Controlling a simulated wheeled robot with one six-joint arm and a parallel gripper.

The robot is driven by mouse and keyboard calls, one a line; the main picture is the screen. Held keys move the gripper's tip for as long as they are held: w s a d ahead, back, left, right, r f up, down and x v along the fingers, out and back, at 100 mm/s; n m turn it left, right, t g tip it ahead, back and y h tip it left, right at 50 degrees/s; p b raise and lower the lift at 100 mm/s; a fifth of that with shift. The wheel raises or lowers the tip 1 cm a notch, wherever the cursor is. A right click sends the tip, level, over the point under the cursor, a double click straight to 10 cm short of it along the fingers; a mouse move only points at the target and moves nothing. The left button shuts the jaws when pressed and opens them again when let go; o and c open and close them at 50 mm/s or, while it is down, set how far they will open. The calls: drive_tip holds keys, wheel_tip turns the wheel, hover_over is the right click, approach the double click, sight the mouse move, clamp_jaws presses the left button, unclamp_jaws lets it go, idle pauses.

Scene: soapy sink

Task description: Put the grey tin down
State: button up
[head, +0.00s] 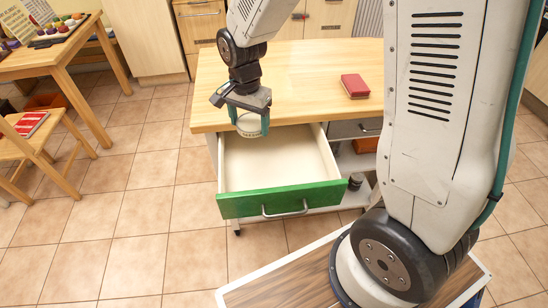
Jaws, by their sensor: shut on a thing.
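My gripper (249,120) points down and is shut on the grey tin (249,126), a small round light-grey tin with its fingers on either side. It holds the tin above the back part of the open drawer (262,203), close to the counter's front edge. The drawer has a green front with a metal handle and a pale inside that looks empty. I cannot tell the exact height of the tin over the drawer floor.
The wooden counter top (310,75) carries a red block-like item (355,86) and is otherwise clear. A dark jar (356,181) stands on a shelf right of the drawer. A table (50,60) with colourful items and a chair (35,150) are at the left. Tiled floor is free.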

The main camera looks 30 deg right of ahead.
sight(254, 169)
drive_tip(key=shift+m, duration=0.3)
wheel_tip(254, 169, down, 16)
drive_tip(key=shift+s+f, duration=0.1)
drive_tip(key=shift+f, duration=0.15)
drive_tip(key=shift+f, duration=0.2)
drive_tip(key=o, duration=1.1)
drive_tip(key=shift+c, duration=0.2)
